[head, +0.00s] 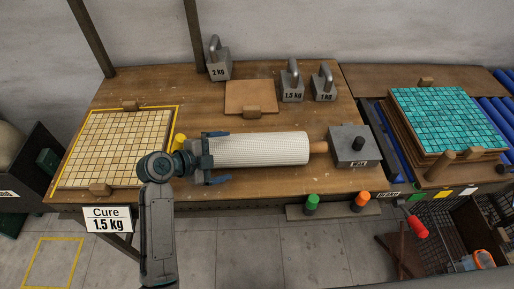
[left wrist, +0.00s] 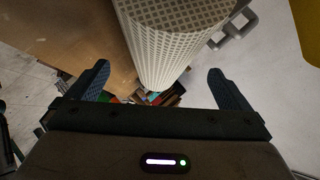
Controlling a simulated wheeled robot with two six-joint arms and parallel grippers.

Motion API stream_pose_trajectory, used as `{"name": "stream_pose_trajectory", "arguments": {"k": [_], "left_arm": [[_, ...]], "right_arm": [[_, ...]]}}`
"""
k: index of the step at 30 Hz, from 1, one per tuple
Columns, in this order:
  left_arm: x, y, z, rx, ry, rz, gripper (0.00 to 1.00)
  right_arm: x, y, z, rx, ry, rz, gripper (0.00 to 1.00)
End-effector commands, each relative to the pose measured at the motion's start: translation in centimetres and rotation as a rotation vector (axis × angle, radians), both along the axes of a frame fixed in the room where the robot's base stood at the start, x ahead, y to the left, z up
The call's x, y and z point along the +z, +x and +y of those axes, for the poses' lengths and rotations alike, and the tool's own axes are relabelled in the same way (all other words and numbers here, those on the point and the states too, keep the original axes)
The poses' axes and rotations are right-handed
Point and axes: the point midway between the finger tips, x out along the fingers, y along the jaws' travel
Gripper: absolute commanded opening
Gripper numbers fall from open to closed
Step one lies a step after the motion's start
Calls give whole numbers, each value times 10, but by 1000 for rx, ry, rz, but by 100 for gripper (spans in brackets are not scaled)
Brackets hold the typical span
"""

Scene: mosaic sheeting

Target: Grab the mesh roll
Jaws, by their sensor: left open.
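The white mesh roll (head: 262,149) lies on its side on the wooden bench in the head view, with a wooden core end showing at its right. My left gripper (head: 218,157) is at the roll's left end, its two fingers spread to the far and near sides. In the left wrist view the gridded roll (left wrist: 170,35) shows between the open fingers of the gripper (left wrist: 162,88). I cannot tell whether either finger touches it. The roll's left end is partly hidden by the gripper. My right gripper is not in view.
A grey block (head: 348,143) stands by the roll's right end. A cream tile sheet (head: 118,147) lies left inside a yellow outline. Labelled weights (head: 291,85) and a tan board (head: 249,94) are behind. Teal tile sheets (head: 445,118) are stacked at right.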

Motion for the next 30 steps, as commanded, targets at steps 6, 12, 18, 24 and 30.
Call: {"name": "stream_pose_trajectory", "arguments": {"k": [6,12,18,24,30], "left_arm": [[-10,11,-16,1,0,2,100],[-14,24,-36,1,-2,4,100],[-29,35,-52,2,0,3,100],[-33,37,-54,3,2,2,100],[-32,37,-54,3,2,2,74]], "right_arm": [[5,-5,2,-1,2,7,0],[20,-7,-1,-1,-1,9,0],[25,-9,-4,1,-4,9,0],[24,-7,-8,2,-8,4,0],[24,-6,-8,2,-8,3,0]]}}
